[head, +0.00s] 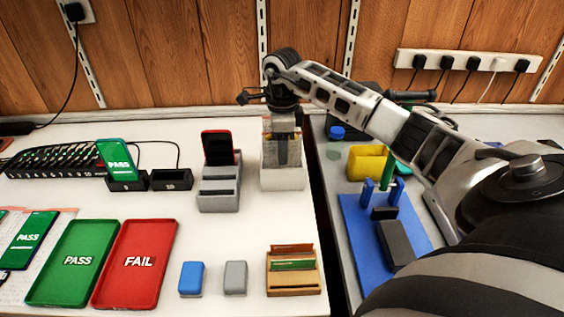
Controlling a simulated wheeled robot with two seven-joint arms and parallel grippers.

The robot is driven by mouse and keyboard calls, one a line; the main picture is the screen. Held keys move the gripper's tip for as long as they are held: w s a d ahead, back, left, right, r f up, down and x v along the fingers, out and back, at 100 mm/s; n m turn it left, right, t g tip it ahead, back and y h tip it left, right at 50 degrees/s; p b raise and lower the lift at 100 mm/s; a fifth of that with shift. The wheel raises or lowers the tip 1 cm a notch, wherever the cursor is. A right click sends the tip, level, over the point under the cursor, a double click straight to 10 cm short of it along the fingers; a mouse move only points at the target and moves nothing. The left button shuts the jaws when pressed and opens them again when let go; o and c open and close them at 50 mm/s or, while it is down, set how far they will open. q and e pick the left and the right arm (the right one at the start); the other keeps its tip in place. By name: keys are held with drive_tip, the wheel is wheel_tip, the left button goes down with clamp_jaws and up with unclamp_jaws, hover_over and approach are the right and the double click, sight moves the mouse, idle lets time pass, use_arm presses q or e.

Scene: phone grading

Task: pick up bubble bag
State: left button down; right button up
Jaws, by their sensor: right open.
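The bubble bags (268,135) look like a translucent, greyish stack standing upright in a white holder (284,180) at the back right of the white table. My right gripper (283,155) points down at the holder, in front of the bags in the picture. Its jaws are open. It hides part of the bags, and I cannot tell whether a bag lies between the fingers. My left gripper is not in view.
A grey stand (219,187) with a dark red-edged phone is left of the holder. Green PASS (73,263) and red FAIL (136,264) trays lie in front. A blue mat (364,240) with tools is right, beyond a gap. The centre is clear.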

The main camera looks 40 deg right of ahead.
drive_tip(key=shift+f, duration=0.25)
clamp_jaws()
